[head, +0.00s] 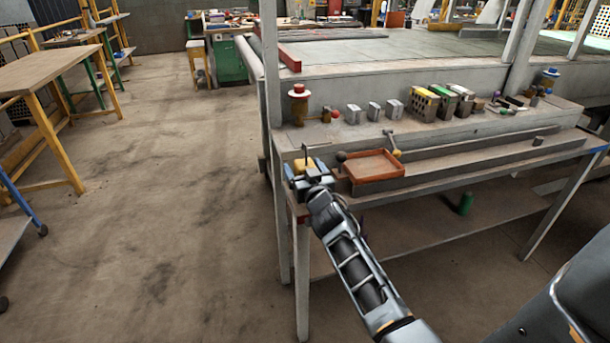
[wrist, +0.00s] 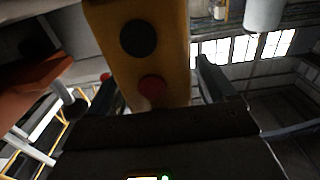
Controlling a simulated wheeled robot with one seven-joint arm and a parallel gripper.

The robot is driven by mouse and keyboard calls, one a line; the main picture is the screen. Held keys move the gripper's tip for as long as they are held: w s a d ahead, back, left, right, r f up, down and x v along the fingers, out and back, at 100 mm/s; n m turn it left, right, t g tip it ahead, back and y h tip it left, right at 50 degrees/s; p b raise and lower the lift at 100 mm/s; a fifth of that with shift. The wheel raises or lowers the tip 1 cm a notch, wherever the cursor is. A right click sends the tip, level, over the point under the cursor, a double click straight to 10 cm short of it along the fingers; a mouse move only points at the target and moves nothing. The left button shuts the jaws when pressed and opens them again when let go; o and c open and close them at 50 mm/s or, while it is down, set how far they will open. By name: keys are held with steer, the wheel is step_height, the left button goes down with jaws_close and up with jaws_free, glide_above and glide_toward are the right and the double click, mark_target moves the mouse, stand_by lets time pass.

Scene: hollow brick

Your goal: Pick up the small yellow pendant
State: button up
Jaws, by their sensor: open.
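The small yellow pendant (head: 304,164) is at the left end of the bench, mostly hidden behind my gripper in the head view. In the wrist view the yellow pendant (wrist: 163,50) fills the upper middle, with one black and one red round button facing the camera. My gripper (head: 303,172) is open; in the wrist view its fingers (wrist: 160,88) stand on either side of the pendant. A gap shows between the pendant and the right finger. Whether the left finger touches it is unclear.
An orange-red tray (head: 373,172) lies just right of my gripper, with a yellow-handled lever (head: 392,143) beside it. Small grey blocks (head: 375,111) and a brass post with a red top (head: 299,104) stand on the shelf behind. Open floor (head: 180,200) lies left of the bench.

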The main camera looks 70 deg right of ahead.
steer(key=shift+w+d, duration=0.3)
steer(key=c, duration=1.3)
steer(key=shift+r, duration=0.15)
